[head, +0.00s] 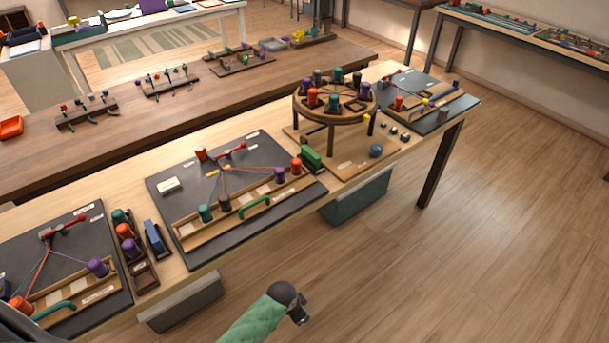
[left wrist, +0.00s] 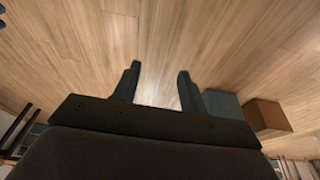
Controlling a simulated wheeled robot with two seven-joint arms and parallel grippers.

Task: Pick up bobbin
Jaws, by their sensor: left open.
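Several bobbins stand on the long light table. On the middle board, a teal bobbin (head: 205,212), a dark bobbin (head: 224,202), a purple bobbin (head: 280,174) and a red bobbin (head: 296,166) stand in a wooden tray. A small rack holds a teal, an orange and a purple bobbin (head: 131,247). The left board has a purple bobbin (head: 97,267). More stand on a round stand (head: 335,117). My left gripper (head: 300,314) is over the floor in front of the table, apart from all bobbins. In the left wrist view its fingers (left wrist: 157,88) are open and empty.
A blue block (head: 154,238) stands beside the rack. Boxes sit beneath the table, a teal one (head: 357,200) and a grey one (head: 182,302). A brown table (head: 120,137) with small boards stands behind. The floor (head: 430,270) at right is clear.

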